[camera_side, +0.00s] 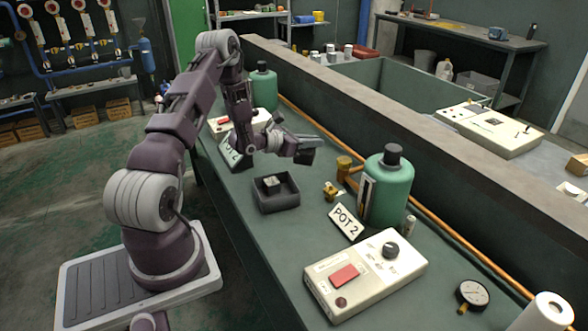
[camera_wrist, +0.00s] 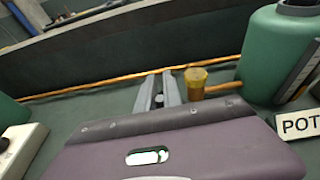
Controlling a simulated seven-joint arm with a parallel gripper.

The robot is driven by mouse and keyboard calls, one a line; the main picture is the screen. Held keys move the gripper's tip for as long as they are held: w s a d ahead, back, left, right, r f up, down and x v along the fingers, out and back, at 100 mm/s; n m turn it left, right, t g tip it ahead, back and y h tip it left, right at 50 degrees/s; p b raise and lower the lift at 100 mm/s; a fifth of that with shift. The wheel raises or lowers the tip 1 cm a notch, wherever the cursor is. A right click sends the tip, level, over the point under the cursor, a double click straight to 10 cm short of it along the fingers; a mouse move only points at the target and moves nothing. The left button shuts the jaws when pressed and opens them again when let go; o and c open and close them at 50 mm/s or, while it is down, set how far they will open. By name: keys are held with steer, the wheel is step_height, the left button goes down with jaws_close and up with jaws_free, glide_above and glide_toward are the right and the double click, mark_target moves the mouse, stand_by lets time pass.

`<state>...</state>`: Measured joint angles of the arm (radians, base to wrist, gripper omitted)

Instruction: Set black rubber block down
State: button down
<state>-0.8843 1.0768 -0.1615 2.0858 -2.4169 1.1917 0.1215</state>
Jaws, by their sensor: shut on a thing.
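My gripper (camera_side: 303,150) is above the green bench, up and to the right of a small dark open tray (camera_side: 275,203). In the wrist view, the two grey fingers (camera_wrist: 158,92) are close together, with a small dark thing between them that I take to be the black rubber block (camera_wrist: 158,101). Most of it is hidden by the fingers and wrist housing. In the side view I cannot separate it clearly from the dark gripper end. A small dark piece with a pale top (camera_side: 271,182) sits in the tray.
Another brass piece (camera_side: 330,190) and the POT 2 sign (camera_side: 346,222) are nearby. A cream control box (camera_side: 366,275) is in front. Bench left of it is clear.

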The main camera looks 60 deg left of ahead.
steer(key=a+r+n+g+y, duration=0.15)
steer(key=a+n+y, duration=0.3)
steer(key=a, duration=0.45)
steer(key=shift+y, duration=0.35)
steer(key=f, duration=0.8)
steer(key=shift+w+a+f, duration=0.2)
steer(key=shift+a+f, duration=0.1)
steer(key=shift+a, duration=0.1)
steer(key=shift+f, duration=0.3)
steer(key=c, duration=1.5)
jaws_free()
steer(key=shift+f, duration=0.15)
